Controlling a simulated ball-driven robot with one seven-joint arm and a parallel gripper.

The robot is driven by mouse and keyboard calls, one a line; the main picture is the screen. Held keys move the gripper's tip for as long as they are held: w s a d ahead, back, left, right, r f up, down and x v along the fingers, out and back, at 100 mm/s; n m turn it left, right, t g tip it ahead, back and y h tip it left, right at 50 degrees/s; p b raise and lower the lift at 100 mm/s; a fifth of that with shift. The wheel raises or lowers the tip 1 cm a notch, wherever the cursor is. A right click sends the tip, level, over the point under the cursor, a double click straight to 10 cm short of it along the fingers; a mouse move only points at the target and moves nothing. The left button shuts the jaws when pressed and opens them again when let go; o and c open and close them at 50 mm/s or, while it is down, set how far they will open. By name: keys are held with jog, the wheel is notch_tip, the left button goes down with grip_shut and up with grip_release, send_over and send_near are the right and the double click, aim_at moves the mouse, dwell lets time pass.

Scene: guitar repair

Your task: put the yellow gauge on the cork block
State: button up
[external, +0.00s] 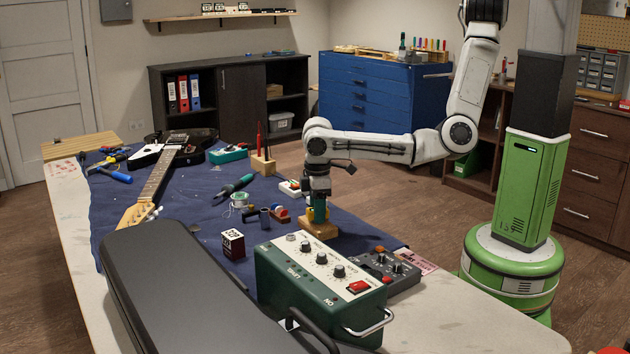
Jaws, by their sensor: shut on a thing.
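The cork block (319,230) is a light tan block on the blue cloth, near the cloth's right side. My gripper (318,214) points straight down directly over it. The gripper is shut on the yellow gauge (309,214), which shows only as a small patch of yellow at the fingers. The fingers hide most of the gauge. The gauge is at or just above the block's top; I cannot tell whether they touch.
A green amplifier box (322,285) and a dark pedal (388,268) stand in front of the block. Small parts (280,214) and a red-and-white box (233,244) lie to the left. A guitar (160,180) and a black case (180,290) fill the left side.

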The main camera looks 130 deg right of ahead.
jog(key=o, duration=1.1)
jog(key=shift+f, duration=0.1)
notch_tip(320, 180, up, 12)
jog(key=s+d+h, duration=0.2)
jog(key=s+d, duration=0.2)
jog(key=d, duration=0.1)
jog(key=s+a+f+n, duration=0.1)
jog(key=s+a+f, duration=0.2)
jog(key=s, duration=0.3)
jog(key=s+a+f+n+y, duration=0.1)
jog(key=s+a+f, duration=0.2)
jog(key=s+a, duration=0.3)
jog(key=s+a+f+n+t+b, duration=0.1)
jog(key=s+a+f+n, duration=0.1)
jog(key=s, duration=0.4)
jog(key=shift+s+a+f+y, duration=0.2)
jog(key=shift+a+f, duration=0.05)
jog(key=shift+a, duration=0.45)
jog(key=shift+s+a+f+y, duration=0.2)
jog(key=shift+a+f, duration=0.05)
jog(key=shift+a, duration=0.45)
